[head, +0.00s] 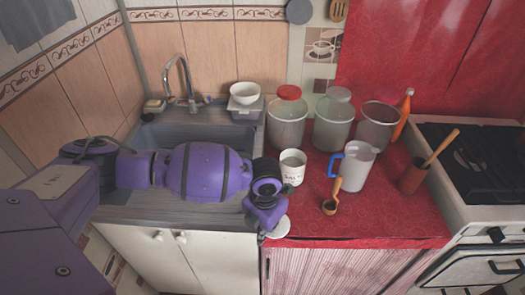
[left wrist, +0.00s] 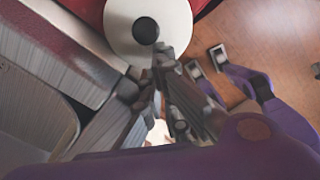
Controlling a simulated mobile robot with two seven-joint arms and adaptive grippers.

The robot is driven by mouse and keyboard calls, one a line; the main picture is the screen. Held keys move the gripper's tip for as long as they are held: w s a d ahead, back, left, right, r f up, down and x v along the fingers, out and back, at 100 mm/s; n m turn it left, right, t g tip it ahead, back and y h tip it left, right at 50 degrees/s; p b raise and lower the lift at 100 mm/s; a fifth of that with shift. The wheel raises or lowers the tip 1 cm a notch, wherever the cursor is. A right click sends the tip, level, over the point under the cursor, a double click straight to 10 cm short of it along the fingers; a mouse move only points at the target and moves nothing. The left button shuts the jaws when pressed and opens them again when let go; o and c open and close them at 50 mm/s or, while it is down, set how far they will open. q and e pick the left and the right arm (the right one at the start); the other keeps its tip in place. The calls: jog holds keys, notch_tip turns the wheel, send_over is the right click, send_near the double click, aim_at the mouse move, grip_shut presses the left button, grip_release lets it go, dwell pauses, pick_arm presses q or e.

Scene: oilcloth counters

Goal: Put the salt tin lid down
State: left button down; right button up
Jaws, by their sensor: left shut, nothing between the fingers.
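The salt tin (head: 292,167) is a white, open-topped cup with dark lettering, upright on the red counter. Its lid (head: 277,228) is a pale disc at the counter's front left corner, partly hidden by my left gripper (head: 268,230). In the left wrist view the lid (left wrist: 125,30) is a white disc with a dark knob, knob towards the camera, just beyond the fingertips. My left gripper (left wrist: 158,65) is shut, with nothing between its fingers. I cannot tell whether the fingertips touch the lid's edge.
Several canisters (head: 287,120) stand behind the salt tin. A jug with a blue handle (head: 357,168) and a wooden scoop (head: 330,206) are to the right. The sink (head: 190,140) is at left, the stove (head: 480,155) at right. The counter's front middle (head: 385,225) is clear.

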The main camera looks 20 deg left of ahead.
pick_arm(q)
jog(key=shift+w, duration=0.1)
pick_arm(e)
jog(key=shift+s+d+f, duration=0.1)
jog(key=shift+s+f, duration=0.1)
jog(key=shift+s, duration=0.25)
